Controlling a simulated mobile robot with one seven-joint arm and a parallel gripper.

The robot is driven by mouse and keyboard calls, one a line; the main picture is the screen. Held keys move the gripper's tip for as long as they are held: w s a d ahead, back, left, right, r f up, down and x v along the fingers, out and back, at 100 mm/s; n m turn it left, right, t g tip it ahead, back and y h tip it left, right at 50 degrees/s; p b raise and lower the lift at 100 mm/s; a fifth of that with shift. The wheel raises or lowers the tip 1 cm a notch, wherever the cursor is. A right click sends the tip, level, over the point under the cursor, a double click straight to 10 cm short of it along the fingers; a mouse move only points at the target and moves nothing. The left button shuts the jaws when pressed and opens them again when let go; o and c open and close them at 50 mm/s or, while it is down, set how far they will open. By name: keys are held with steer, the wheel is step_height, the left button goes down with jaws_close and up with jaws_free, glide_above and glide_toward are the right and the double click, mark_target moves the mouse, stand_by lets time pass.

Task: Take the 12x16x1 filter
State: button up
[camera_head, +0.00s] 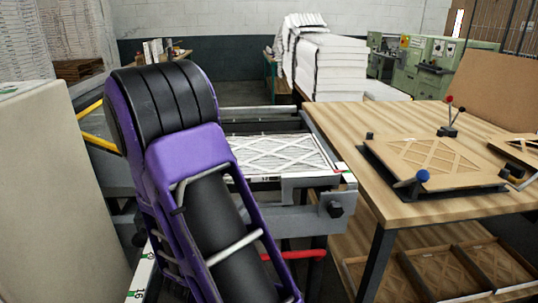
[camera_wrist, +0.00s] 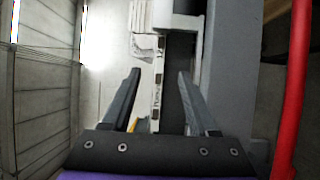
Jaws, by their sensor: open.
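A flat white filter (camera_head: 285,153) with a lattice face lies on a metal frame in the middle of the head view; my arm covers its left part. A white edge strip (camera_head: 139,282) with green marks and a partly legible number, possibly 16, shows at the lower left. I cannot read a full 12x16x1 label. In the wrist view my gripper (camera_wrist: 158,73) is open, its dark fingers apart. A narrow white strip with dark print (camera_wrist: 156,92) appears between the fingers; I cannot tell how far beyond them it is. My gripper is not visible in the head view.
A wooden table (camera_head: 345,128) stands right, with a brown lattice panel (camera_head: 432,158) in a fixture and more panels on its lower shelf. A white stack (camera_head: 335,70) stands behind. A red bar (camera_wrist: 296,85) runs along the right in the wrist view. A pale block (camera_head: 50,190) stands left.

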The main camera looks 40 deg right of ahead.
steer(key=p, duration=0.1)
glide_toward(271, 178)
steer(key=x, duration=0.5)
steer(key=shift+w, duration=0.15)
steer(key=shift+p+x, duration=0.45)
steer(key=shift+x, duration=2.5)
steer(key=shift+f, duration=0.1)
jaws_close()
